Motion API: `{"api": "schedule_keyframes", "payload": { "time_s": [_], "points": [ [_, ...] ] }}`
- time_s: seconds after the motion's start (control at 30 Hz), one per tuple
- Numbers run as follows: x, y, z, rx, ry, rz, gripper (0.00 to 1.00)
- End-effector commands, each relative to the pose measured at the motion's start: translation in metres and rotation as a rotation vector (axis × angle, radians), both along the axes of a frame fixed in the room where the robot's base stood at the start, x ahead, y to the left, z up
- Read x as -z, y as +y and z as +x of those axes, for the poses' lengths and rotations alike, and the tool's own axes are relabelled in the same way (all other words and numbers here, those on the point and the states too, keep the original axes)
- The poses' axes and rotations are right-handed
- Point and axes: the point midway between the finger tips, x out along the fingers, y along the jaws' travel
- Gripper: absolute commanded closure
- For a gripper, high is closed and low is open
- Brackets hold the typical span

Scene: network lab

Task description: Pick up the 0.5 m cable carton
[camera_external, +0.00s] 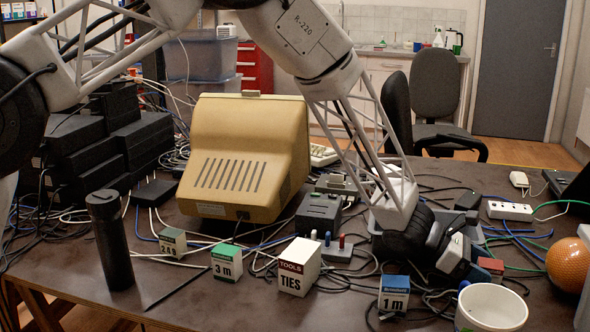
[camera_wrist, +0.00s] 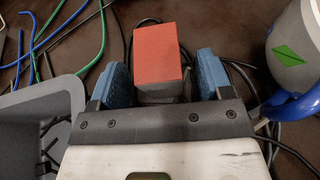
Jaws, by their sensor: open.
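A small carton with a red-orange top (camera_external: 491,265) stands on the dark table beside my gripper. No 0.5 m label can be read on it. The carton's lower part is not clear in the wrist view.
A white mug (camera_external: 490,308) with a blue handle stands close in front; it shows at right in the wrist view (camera_wrist: 300,60). A grey bin (camera_wrist: 40,115) is at left there. Blue "1 m" (camera_external: 394,297), "TIES" (camera_external: 298,275) and green "3 m" (camera_external: 227,265) cartons stand left. Cables lie around.

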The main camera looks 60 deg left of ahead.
Motion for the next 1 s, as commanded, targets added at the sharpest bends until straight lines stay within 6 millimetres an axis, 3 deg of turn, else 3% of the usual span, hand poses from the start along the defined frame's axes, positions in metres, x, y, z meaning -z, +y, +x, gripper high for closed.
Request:
{"api": "schedule_keyframes", "payload": {
  "time_s": [0.57,0.9,1.0],
  "points": [
    [0.0003,-0.0008,0.0005,0.0,0.0,0.0,0.28],
    [0.0002,-0.0008,0.0006,0.0,0.0,0.0,0.8],
    [0.0,-0.0008,0.0007,0.0,-0.001,-0.001,0.89]
  ]
}}
